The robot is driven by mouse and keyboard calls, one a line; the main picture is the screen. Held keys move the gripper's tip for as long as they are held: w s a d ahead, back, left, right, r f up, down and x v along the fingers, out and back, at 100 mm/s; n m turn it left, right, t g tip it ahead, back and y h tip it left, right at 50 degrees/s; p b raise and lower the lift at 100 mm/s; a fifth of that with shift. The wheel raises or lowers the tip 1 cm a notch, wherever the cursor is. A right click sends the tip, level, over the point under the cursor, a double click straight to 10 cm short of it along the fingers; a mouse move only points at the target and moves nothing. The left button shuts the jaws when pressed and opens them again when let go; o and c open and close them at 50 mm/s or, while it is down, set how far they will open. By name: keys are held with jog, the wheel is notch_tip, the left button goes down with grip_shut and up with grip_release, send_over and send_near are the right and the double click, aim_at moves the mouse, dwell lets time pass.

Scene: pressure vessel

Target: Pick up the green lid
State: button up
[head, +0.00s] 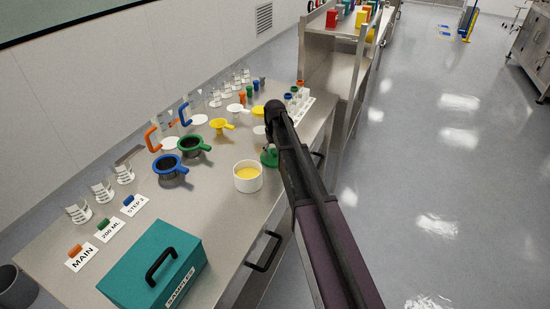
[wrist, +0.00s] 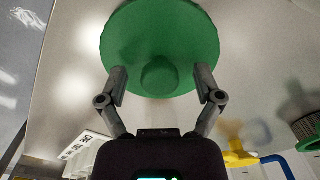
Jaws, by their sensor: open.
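The green lid (wrist: 160,40) is a round disc with a knob in its middle, seen large in the wrist view. My gripper (wrist: 160,85) is open, with one finger on each side of the knob. I cannot tell whether the fingers touch the lid. In the head view, the green lid (head: 269,157) lies on the steel table near its right edge, partly hidden behind my arm. The fingertips are hidden in the head view.
A white cup with yellow contents (head: 248,176) stands just left of the lid. Blue (head: 169,166) and green (head: 193,146) handled strainers stand further left. A teal samples box (head: 155,268) sits at the front of the table (head: 215,225).

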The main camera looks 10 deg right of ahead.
aim_at(275, 151)
dwell(0.4)
jog(key=c, duration=1)
jog(key=shift+r, duration=0.2)
notch_tip(275, 151, up, 3)
jog(key=p, duration=0.3)
jog(key=shift+f, duration=0.1)
jog(key=s+d+r+p, duration=0.2)
jog(key=s, duration=1.4)
jog(key=shift+f, duration=0.1)
